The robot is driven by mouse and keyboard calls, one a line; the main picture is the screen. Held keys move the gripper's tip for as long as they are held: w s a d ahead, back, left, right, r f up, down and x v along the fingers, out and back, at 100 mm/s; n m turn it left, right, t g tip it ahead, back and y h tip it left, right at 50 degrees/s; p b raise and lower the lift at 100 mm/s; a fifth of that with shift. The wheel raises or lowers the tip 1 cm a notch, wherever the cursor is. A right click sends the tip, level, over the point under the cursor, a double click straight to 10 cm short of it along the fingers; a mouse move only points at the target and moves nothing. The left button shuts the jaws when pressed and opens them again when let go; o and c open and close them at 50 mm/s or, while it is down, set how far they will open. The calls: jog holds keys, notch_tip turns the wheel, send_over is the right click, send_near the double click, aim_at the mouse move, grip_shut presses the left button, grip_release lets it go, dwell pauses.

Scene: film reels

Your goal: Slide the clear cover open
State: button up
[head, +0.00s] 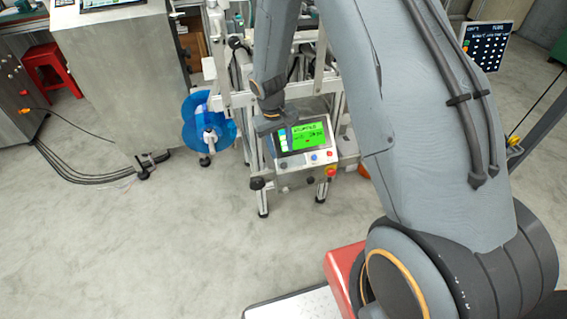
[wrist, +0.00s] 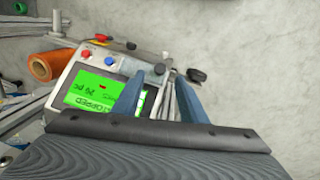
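I cannot make out a clear cover in either view. A control box (head: 283,177) with a lit green screen (head: 310,137) stands on the machine frame in the head view. The green screen also shows in the wrist view (wrist: 88,90), partly hidden by a finger. My gripper (wrist: 160,82) has its two blue fingers apart, over the box's edge beside the screen. Pale, narrow parts show between the fingers, and I cannot tell whether the fingers touch them. In the head view my gripper (head: 268,124) is at the screen's left, its fingertips hard to see.
A blue reel (head: 190,124) hangs left of the box. An orange roll (wrist: 52,65) is beside it in the wrist view. Red and blue buttons sit on the box's front. A grey cabinet (head: 115,80) stands at the left. The floor in front is clear.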

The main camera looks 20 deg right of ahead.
aim_at(284, 166)
jog(key=f, duration=0.5)
jog(key=d+f, duration=0.1)
jog(key=f, duration=0.2)
jog(key=shift+w+f+p, duration=0.15)
jog(key=shift+w+p, duration=0.05)
jog(key=shift+p, duration=0.15)
grip_shut()
